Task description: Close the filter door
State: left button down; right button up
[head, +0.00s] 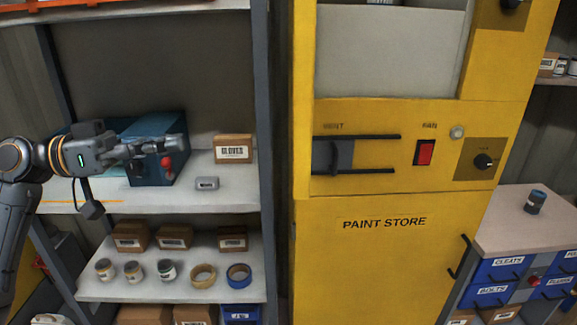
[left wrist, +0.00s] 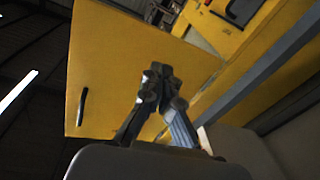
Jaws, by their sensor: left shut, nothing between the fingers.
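The yellow paint store cabinet (head: 400,260) stands right of centre in the head view, with an open, grey-lined upper compartment (head: 390,55). A narrow yellow strip (head: 303,100) at its left edge looks like the open door seen nearly edge-on. In the left wrist view a broad yellow panel (left wrist: 125,60), apparently this door, has a dark handle (left wrist: 83,106) near its outer edge. My left gripper (head: 172,146) is shut and empty, left of the cabinet in front of the shelves. Its closed fingers (left wrist: 158,75) overlap the panel in the wrist view; I cannot tell the gap.
A blue box (head: 155,130) with a red knob sits on the shelf behind my left gripper. A gloves carton (head: 233,148) and a small grey item (head: 207,183) are beside it. A grey shelf post (head: 262,150) stands before the cabinet.

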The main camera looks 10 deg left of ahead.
pick_arm(q)
jog(key=s+d+r+m+g, duration=0.4)
jog(key=s+d+m, duration=0.1)
jog(key=s, duration=0.4)
jog(key=r+p+x, duration=0.1)
jog(key=p+x, duration=0.6)
jog(key=x, duration=0.6)
jog(key=shift+w+f+h, duration=0.15)
jog(key=shift+h, duration=0.25)
pick_arm(e)
notch_tip(320, 180, up, 7)
jog(key=shift+s+d, duration=0.2)
jog(key=shift+d, duration=0.2)
jog(key=shift+r, duration=0.1)
pick_arm(q)
jog(key=shift+n+p, duration=0.3)
